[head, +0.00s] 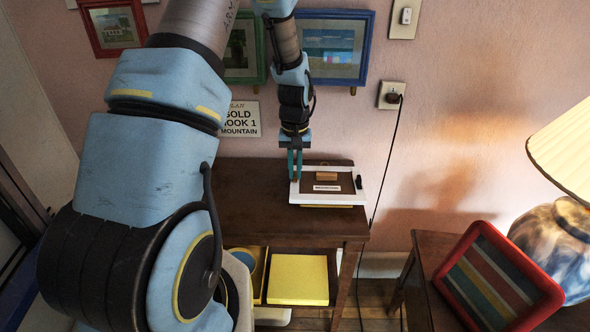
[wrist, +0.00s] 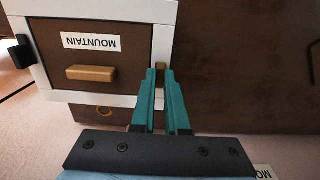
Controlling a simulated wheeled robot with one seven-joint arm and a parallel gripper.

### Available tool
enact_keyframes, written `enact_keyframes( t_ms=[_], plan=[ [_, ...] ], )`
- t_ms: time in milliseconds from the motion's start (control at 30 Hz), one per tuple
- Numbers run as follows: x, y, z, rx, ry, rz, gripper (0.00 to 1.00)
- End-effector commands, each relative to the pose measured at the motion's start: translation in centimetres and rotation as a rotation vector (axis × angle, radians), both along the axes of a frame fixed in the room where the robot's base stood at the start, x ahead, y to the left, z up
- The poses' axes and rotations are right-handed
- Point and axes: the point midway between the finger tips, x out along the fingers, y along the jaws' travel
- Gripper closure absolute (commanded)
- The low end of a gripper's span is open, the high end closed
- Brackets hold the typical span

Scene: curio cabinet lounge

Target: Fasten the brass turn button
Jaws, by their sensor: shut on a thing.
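A small cabinet (head: 300,199) with a white-framed front and a brown door (head: 333,178) lies on the dark wooden table. The door has a light wooden handle (wrist: 90,73) and a "MOUNTAIN" label (wrist: 91,42), upside down in the wrist view. The brass turn button (wrist: 161,72) is on the white frame at the door's right in the wrist view. My gripper (wrist: 161,74) is shut on it, one teal fingertip on each side. In the head view my gripper (head: 295,177) is at the frame's left edge. The fingers partly hide the button, so its exact angle is unclear.
A black piece (wrist: 21,52) is on the frame's opposite side. The dark table (head: 245,210) has bare top left of the cabinet. A yellow box (head: 298,281) is below. A lamp (head: 565,235) and red-framed striped panel (head: 497,279) stand right. A black cord (head: 385,165) hangs behind.

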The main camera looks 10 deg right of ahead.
Motion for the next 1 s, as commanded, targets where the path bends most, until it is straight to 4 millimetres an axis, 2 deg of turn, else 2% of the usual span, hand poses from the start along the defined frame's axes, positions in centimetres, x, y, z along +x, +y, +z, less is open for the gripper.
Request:
enact_keyframes(
  t_ms=[367,1000],
  plan=[
    [0.02,-0.05,0.03,0.0,0.0,-0.098,1.0],
    [-0.17,-0.38,0.13,-0.001,0.0,-0.669,1.0]
  ],
)
